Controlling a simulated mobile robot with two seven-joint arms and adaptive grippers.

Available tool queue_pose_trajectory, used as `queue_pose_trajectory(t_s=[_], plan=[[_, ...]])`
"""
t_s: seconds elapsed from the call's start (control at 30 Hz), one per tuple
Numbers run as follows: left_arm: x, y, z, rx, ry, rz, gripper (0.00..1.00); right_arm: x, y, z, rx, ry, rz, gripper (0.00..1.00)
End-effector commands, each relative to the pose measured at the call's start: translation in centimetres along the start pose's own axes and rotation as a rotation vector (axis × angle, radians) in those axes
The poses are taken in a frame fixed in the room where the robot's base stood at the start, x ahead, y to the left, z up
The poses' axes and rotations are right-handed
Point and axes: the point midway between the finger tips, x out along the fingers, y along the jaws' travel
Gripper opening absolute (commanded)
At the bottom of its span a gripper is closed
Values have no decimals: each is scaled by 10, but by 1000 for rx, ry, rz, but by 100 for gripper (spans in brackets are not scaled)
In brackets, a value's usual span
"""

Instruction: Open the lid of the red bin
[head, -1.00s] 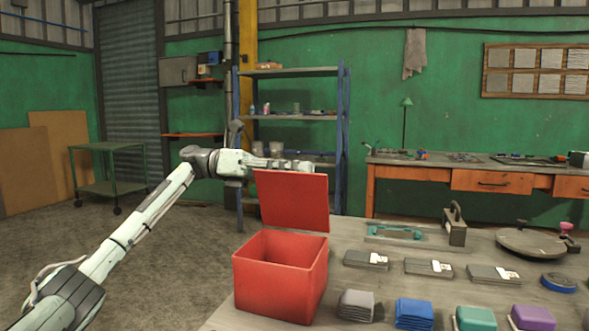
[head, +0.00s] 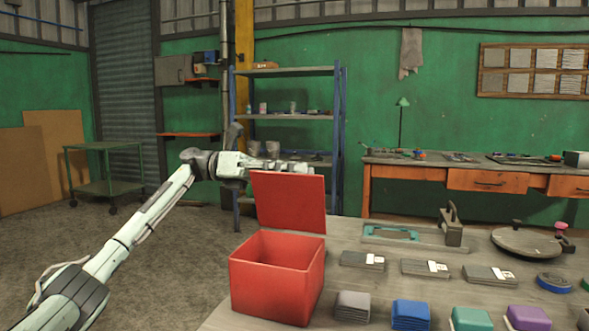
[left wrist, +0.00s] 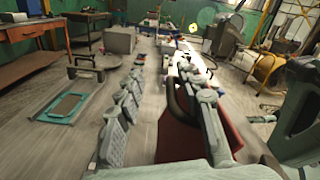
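The red bin (head: 268,292) stands at the table's left end, its top open and its inside showing in the head view. Its red lid (head: 288,205) stands nearly upright at the back of the bin. My left gripper (head: 297,167) is behind the lid's top edge, very close to it; I cannot tell whether they touch. In the left wrist view the gripper's fingers (left wrist: 200,88) reach forward over the red lid (left wrist: 180,142). Whether the fingers are open or shut is unclear. My right gripper is not in view.
The table (head: 350,295) holds several cloth stacks, grey packs and a blue tape roll (head: 553,282) right of the bin. A blue-post shelf (head: 340,130) stands behind my left arm.

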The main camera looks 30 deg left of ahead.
Motion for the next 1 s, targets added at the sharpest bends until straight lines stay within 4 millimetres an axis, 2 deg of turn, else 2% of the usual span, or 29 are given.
queue_pose_trajectory(t_s=[0.03,0.23,0.33,0.47,0.7,0.8,1.0], plan=[[4,5,-12,-13,21,1,30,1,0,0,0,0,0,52],[3,5,-11,-12,21,2,30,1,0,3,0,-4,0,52],[-4,5,-11,-13,20,3,30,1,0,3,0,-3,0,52],[-28,5,-9,-12,15,9,30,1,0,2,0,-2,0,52],[-83,2,-6,-8,9,13,30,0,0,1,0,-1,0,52],[-100,0,-4,-6,5,10,30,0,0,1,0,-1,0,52],[-119,-2,-1,0,3,4,30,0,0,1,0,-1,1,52]])
